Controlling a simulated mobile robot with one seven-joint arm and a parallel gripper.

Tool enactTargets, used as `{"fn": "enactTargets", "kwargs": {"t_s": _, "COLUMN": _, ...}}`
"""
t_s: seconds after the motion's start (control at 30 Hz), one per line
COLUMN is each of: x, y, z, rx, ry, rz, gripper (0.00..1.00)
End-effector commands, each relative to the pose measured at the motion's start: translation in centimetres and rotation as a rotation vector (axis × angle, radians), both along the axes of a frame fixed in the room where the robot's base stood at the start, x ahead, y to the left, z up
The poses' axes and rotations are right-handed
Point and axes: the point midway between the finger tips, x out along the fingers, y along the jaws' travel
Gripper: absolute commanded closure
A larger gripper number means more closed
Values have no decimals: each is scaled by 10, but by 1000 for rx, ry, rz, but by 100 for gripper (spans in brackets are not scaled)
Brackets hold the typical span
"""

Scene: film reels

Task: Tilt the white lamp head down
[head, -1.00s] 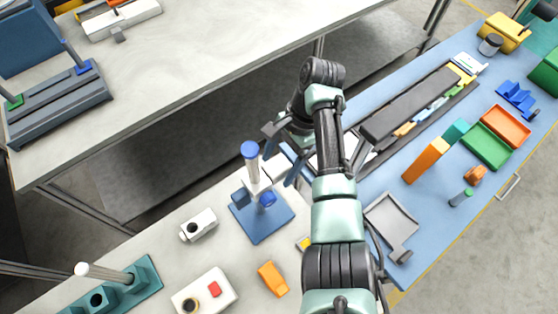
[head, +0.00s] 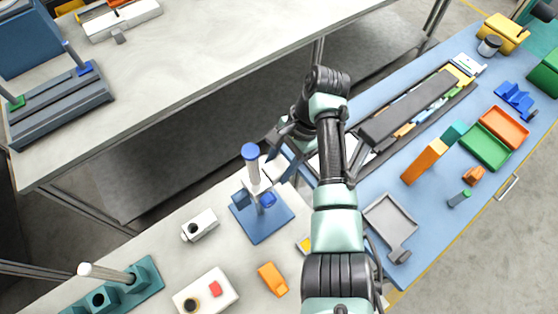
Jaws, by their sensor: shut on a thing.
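The lamp stands on a square blue base (head: 272,228) near the edge of the light table. Its white lamp head (head: 254,174) rises from the blue joint with a blue cap (head: 250,151) at its top end, and leans slightly left. My gripper (head: 273,160) is at the right side of the lamp head, reaching in from the right, and is shut on it. The exact contact between fingers and head is small and partly hidden by the gripper.
A white box (head: 200,226) and an orange block (head: 273,279) lie near the lamp base. A white box with a red button (head: 215,289) is in front. A blue table (head: 430,230) with trays and blocks lies right. A gap separates the far grey table (head: 200,75).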

Motion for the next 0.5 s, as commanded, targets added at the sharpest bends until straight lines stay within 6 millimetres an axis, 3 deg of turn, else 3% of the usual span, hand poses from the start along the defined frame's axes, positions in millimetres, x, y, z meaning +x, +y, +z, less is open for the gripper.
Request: {"fn": "enactTargets", "kwargs": {"t_s": 0.5, "x": -8, "y": -4, "z": -2, "rx": 250, "ry": -337, "rz": -4, "gripper": 100}}
